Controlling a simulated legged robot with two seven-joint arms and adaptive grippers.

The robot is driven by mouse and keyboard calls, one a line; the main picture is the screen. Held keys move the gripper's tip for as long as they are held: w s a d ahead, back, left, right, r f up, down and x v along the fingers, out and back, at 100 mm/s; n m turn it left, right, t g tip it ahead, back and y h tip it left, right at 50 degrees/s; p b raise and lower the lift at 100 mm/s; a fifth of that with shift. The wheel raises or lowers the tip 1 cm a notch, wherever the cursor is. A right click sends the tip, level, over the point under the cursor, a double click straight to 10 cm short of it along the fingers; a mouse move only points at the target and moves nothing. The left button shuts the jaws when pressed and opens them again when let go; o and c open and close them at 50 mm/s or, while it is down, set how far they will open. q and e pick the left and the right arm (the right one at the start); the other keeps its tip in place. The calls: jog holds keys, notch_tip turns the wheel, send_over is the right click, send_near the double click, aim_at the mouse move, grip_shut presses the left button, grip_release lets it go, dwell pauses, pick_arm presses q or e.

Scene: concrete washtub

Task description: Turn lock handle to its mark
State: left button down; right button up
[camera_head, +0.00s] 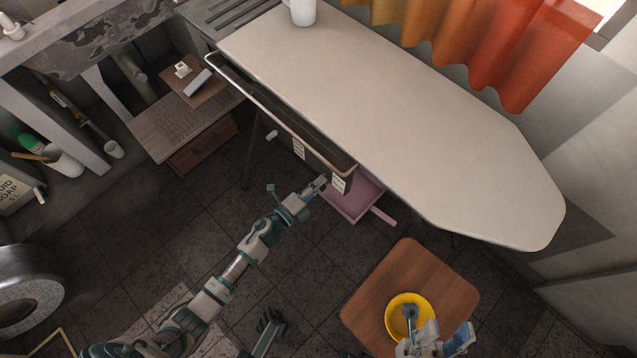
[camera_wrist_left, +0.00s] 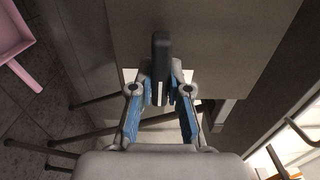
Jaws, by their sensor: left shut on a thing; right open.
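The lock handle shows in the left wrist view as a dark, upright bar (camera_wrist_left: 161,52) in front of a grey-brown panel (camera_wrist_left: 205,50). My left gripper (camera_wrist_left: 160,88) is shut on its lower part, with one blue-padded finger on each side. In the head view my left gripper (camera_head: 320,183) is at the front panel below the large pale board, beside a white label (camera_head: 338,184); the handle is too small there to make out. The mark cannot be made out. My right gripper (camera_head: 444,338) is open at the bottom right, over the wooden stool's near edge.
A pale board (camera_head: 400,110) spans the upper right, with a metal rail (camera_head: 250,90) along its front. A pink tray (camera_head: 350,205) lies below it. A yellow bowl (camera_head: 394,302) stands on a wooden stool (camera_head: 405,262). The dark tiled floor at centre left is clear.

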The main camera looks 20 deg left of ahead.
pick_arm(q)
jog(key=shift+s+f, duration=0.2)
jog(key=shift+f, duration=0.25)
jog(key=c, duration=1.1)
grip_release()
jog(key=shift+c, duration=0.2)
jog(key=shift+w+r, duration=0.1)
jog(key=shift+r, duration=0.1)
jog(key=v, duration=1.2)
